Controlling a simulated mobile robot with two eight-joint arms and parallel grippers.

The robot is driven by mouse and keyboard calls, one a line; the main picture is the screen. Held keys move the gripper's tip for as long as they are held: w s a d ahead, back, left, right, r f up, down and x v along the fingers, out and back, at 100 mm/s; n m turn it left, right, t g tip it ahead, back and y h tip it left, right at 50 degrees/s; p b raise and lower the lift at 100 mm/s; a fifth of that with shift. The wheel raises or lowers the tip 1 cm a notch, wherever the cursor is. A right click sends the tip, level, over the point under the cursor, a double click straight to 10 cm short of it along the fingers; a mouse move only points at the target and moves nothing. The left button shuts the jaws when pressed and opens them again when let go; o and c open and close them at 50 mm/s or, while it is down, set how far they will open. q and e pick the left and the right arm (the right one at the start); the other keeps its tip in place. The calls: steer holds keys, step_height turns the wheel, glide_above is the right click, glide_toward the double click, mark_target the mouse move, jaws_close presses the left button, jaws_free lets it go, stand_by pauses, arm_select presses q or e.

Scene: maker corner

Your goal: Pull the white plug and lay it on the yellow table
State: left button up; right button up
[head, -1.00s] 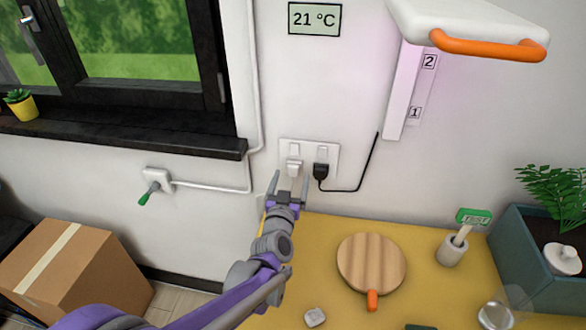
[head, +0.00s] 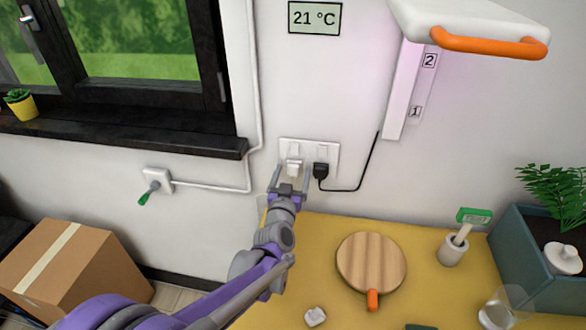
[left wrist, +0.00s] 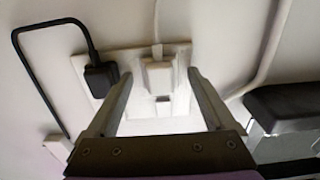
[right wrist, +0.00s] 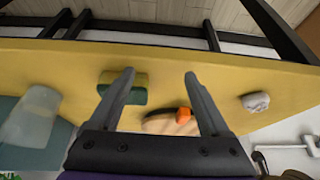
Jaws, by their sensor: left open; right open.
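The white plug (head: 293,168) sits in the left socket of the white double wall socket (head: 334,150). My left gripper (head: 289,178) is open just in front of and below the plug. In the left wrist view the plug (left wrist: 158,76) lies between the two open fingers (left wrist: 158,92), with a visible gap on each side; no contact shows. The yellow table (head: 320,236) stands below the socket. My right gripper (right wrist: 158,88) is open and empty; its view shows the yellow table (right wrist: 200,70).
A black plug (head: 320,171) with a black cable sits in the right socket, close beside my left gripper. A round wooden board (head: 370,260) lies on the table, with a pale lump (head: 315,316) near the front.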

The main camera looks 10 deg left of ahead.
stand_by(0.8)
arm_select(q)
jaws_close()
stand_by(0.5)
steer(key=s, duration=0.6)
steer(key=shift+b, duration=0.45)
stand_by(0.5)
